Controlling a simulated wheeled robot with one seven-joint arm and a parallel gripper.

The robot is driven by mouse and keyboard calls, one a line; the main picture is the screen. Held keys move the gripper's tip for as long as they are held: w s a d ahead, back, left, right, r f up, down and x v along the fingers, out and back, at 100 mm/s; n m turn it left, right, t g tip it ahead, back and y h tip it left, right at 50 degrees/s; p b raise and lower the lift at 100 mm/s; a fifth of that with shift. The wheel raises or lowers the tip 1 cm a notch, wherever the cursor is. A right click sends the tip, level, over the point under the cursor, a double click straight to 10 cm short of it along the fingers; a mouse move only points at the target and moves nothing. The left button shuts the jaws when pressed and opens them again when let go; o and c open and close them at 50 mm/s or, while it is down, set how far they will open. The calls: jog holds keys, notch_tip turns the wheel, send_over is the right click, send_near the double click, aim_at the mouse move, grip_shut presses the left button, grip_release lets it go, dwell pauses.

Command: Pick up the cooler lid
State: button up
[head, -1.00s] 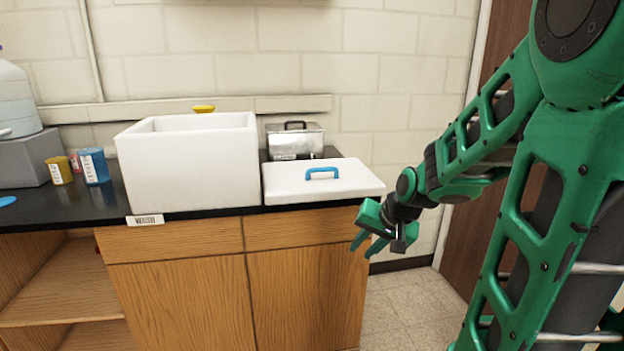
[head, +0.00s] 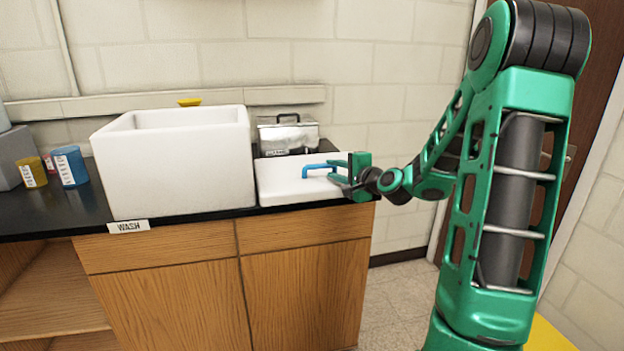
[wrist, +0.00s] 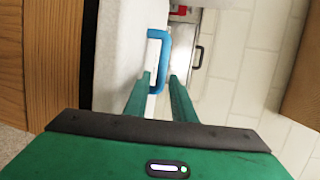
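The cooler lid (head: 275,185) is a flat white slab lying on the black counter, to the right of the white open cooler box (head: 175,170). Its blue handle (head: 318,170) stands on top. My gripper (head: 338,173) is over the lid's right part, at the handle's right end, and hides some of the lid. In the wrist view the two green fingers (wrist: 159,80) are apart, with the near end of the blue handle (wrist: 163,58) showing between or just beyond the tips. No contact is clear. The lid (wrist: 122,55) also shows there, at left.
A metal box (head: 288,136) with a black handle stands behind the lid, close to the wall. A yellow can (head: 32,172) and a blue can (head: 70,166) stand at the left. A "WASH" label (head: 128,226) is on the counter edge. The floor right of the cabinet is clear.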

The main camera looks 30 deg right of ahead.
aim_at(324, 167)
jog(key=shift+w+a+f, duration=0.15)
jog(key=shift+w, duration=0.8)
jog(key=shift+w+a+f, duration=0.15)
jog(key=shift+w+f, duration=0.05)
jog(key=shift+w, duration=0.75)
jog(key=shift+w+a+f, duration=0.15)
jog(key=shift+w, duration=0.8)
grip_shut()
